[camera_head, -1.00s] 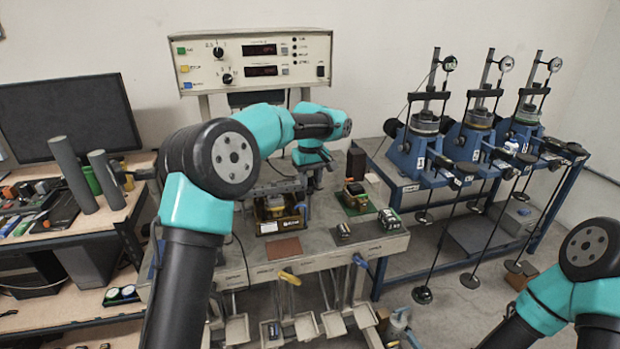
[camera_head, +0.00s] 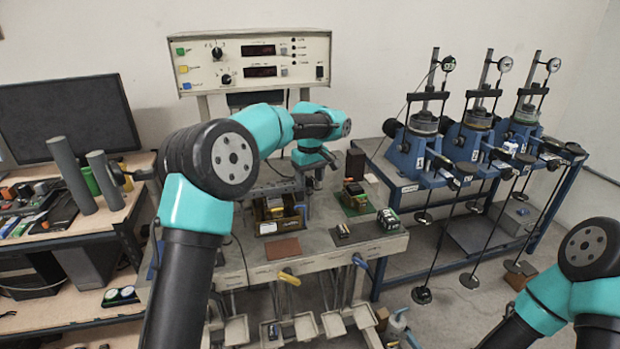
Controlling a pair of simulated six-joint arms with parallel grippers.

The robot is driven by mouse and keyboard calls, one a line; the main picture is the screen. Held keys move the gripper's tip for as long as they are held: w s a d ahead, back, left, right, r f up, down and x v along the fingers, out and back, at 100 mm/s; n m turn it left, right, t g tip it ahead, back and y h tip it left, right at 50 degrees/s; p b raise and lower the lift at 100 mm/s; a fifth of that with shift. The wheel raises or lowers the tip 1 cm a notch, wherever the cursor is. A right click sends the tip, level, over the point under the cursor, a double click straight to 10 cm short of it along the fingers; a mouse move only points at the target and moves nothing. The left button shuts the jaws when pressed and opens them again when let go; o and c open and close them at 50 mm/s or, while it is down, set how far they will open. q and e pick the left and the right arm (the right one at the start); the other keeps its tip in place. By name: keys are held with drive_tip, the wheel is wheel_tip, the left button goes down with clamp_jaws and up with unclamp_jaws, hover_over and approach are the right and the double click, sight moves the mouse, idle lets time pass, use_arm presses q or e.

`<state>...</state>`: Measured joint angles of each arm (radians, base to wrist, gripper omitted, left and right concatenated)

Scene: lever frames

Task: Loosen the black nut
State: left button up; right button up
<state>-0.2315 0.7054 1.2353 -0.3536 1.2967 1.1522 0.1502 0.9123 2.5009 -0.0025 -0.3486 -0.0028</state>
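My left gripper (camera_head: 306,196) hangs over the back of the grey bench, at the right side of a small box-shaped device (camera_head: 280,216). It is small and dark here, and I cannot tell whether its fingers are open or shut, or whether they touch the device. I cannot single out the black nut. Three blue lever frames (camera_head: 410,150) stand on the right with dark crossbars, dial gauges and hanging rods. Small dark fittings on them are too small to tell apart. My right arm shows only at the bottom right corner; its gripper is out of view.
A control box (camera_head: 250,60) with two displays stands behind the bench (camera_head: 330,250). A green board (camera_head: 356,203) and small blocks lie on the bench's right half. A dark monitor (camera_head: 68,115) and two grey cylinders (camera_head: 105,180) stand at left. Floor between bench and blue stand is partly clear.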

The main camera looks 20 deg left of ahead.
sight(310, 179)
use_arm(q)
drive_tip(key=shift+o, duration=0.3)
wheel_tip(310, 179, up, 17)
drive_tip(key=shift+r, duration=0.2)
idle(0.6)
